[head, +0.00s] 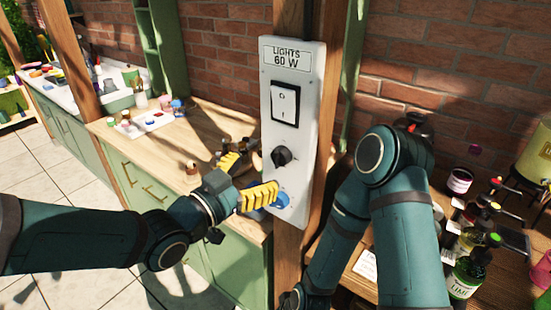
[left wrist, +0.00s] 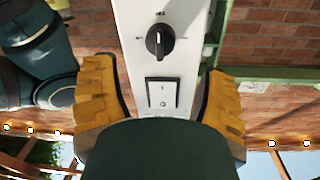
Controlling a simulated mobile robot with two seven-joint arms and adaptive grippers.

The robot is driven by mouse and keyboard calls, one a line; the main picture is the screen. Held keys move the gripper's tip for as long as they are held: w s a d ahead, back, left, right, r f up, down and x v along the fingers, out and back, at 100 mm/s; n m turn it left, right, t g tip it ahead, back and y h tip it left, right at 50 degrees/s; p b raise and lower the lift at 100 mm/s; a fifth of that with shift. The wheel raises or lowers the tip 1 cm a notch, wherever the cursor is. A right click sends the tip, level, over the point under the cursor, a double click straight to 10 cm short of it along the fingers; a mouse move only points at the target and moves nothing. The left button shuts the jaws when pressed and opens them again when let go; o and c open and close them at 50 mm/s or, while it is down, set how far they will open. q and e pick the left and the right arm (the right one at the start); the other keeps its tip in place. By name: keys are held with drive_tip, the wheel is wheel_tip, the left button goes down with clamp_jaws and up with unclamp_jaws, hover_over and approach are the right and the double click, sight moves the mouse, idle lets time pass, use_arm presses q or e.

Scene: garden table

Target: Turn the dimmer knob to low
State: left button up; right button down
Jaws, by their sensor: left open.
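The dimmer knob (head: 282,156) is black and round, on a white upright panel (head: 309,90) labelled "LIGHTS 60 W". The left wrist view, upside down, shows the knob (left wrist: 160,41) with a white line on its face. Small marks around it are too blurred to read. My left gripper (head: 262,168) has yellow ridged fingers and is open, just left of the panel at knob height. In the left wrist view, its fingers (left wrist: 158,85) stand wide apart on either side of the panel, and the knob lies beyond them, untouched. My right gripper is out of view.
A white rocker switch (head: 285,105) is above the knob, and a blue round button (head: 281,200) is below it. A wooden counter (head: 207,130) lies behind on the left. Bottles (head: 464,276) and jars crowd the right-hand table.

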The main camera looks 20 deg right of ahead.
sight(274, 160)
use_arm(q)
drive_tip(key=x, duration=0.7)
drive_tip(key=shift+a, duration=0.1)
drive_tip(key=c, duration=1.2)
